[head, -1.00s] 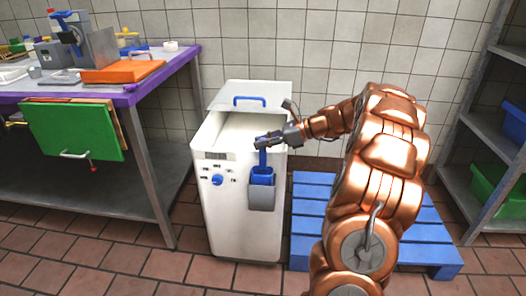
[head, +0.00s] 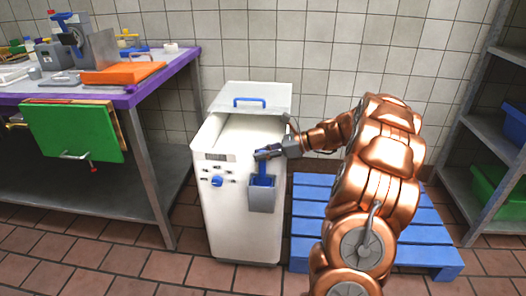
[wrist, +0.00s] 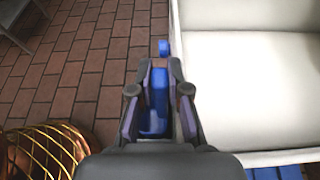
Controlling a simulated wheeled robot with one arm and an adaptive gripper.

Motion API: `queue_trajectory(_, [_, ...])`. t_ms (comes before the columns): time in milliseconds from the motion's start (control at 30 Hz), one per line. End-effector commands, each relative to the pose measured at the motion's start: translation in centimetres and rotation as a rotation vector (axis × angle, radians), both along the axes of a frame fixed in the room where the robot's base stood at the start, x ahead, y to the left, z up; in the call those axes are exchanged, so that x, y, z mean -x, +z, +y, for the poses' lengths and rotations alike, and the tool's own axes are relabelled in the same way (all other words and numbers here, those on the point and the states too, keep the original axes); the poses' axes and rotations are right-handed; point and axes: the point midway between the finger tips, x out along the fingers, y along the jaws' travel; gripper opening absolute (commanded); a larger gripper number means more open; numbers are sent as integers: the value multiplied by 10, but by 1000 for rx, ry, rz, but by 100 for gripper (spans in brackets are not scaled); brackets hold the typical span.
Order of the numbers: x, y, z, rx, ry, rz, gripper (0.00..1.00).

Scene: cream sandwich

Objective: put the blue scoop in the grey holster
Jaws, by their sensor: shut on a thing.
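The blue scoop (head: 262,179) is upright at the front of the white machine. Its lower part is hidden inside the grey holster (head: 262,200), and a blue strip shows above the holster's rim. My gripper (head: 264,154) is shut on the scoop's top end, just above the holster. In the wrist view, the blue scoop (wrist: 155,100) shows between the two fingers of my gripper (wrist: 159,76). The holster is not clearly seen in that view.
The white machine (head: 240,225) has a lid with a blue handle (head: 249,101) and a blue dial (head: 217,181). A blue pallet (head: 310,215) lies right of it. A purple-edged table (head: 150,90) stands left, a grey shelf (head: 485,115) right.

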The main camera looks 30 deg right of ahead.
Motion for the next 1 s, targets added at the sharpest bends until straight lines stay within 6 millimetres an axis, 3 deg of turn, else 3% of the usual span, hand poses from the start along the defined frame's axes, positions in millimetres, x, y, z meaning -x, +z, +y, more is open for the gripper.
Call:
queue_trajectory(67, [0,0,-1,1,-2,0,0])
queue_trajectory(100, [0,0,-1,1,-2,0,20])
queue_trajectory(300, [0,0,-1,2,-4,-1,41])
queue_trajectory(800, [0,-1,-2,2,-6,0,41])
queue_trajectory(1000, [0,8,-3,6,-7,-1,41])
